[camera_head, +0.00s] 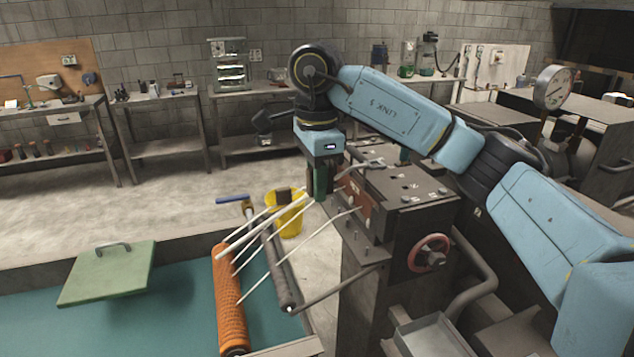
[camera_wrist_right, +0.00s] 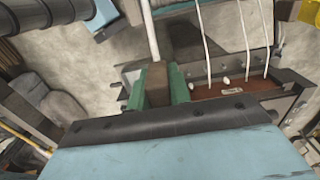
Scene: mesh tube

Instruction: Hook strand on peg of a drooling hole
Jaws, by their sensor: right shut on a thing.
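My right gripper (camera_head: 320,184), with green fingers, is by the reddish-brown plate (camera_head: 357,200) on the front of the dark machine. In the wrist view my right gripper (camera_wrist_right: 158,90) is shut, with a brown piece (camera_wrist_right: 157,78) between its fingers. A white strand (camera_wrist_right: 151,30) runs up from there. Other white strands (camera_wrist_right: 204,40) reach the plate (camera_wrist_right: 248,87), which bears small pale stubs (camera_wrist_right: 225,80). In the head view several strands (camera_head: 279,258) slant down to an orange mesh tube (camera_head: 230,300). The exact grip and peg are hard to make out.
A dark bar (camera_head: 272,262) lies beside the mesh tube. A yellow bucket (camera_head: 292,222) stands on the floor behind the strands. A red handwheel (camera_head: 429,253) juts from the machine. A green lid (camera_head: 108,273) is at the left over the teal basin.

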